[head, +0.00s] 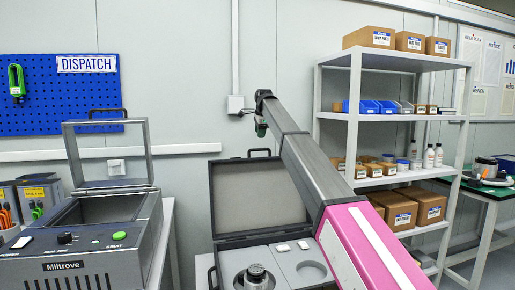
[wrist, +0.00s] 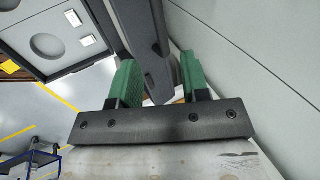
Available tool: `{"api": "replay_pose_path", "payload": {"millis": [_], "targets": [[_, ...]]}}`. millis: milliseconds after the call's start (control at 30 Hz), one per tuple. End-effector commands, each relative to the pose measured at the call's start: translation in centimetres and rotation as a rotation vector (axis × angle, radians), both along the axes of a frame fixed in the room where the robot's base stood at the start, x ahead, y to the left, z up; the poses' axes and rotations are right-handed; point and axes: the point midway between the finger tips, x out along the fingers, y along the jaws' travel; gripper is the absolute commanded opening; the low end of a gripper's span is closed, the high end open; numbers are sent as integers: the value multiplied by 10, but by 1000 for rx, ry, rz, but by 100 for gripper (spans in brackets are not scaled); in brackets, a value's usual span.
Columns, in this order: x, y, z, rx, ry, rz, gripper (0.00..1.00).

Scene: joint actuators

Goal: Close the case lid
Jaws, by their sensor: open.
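The dark grey case (head: 228,262) stands on a stand at lower centre, its lid (head: 235,195) raised upright at the back, with a black handle (head: 259,150) on its top edge. My gripper (head: 261,128) is above the lid's top edge, partly hidden by my arm. In the wrist view my gripper (wrist: 158,62) has its two green fingers apart and empty. The lid's dark edge (wrist: 148,30) runs beyond and between them in that view; whether they touch it I cannot tell. The case's open base (wrist: 70,65) shows at upper left.
A grey machine (head: 85,250) with its clear cover raised stands left of the case. A white shelf (head: 400,120) with boxes and bottles is at right. The wall (head: 180,100) is close behind the lid. A blue cart (wrist: 35,160) shows at lower left.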

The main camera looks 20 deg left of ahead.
Motion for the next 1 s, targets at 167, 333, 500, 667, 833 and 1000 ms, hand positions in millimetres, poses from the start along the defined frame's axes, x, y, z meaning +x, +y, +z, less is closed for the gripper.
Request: {"api": "replay_pose_path", "payload": {"millis": [167,333,500,667,833,1000], "targets": [[9,6,-28,-1,2,1,42],[19,11,-57,-1,2,1,42],[25,16,-76,-1,1,1,42],[27,17,-81,0,0,1,42],[27,17,-81,0,0,1,42],[27,17,-81,0,0,1,0]]}}
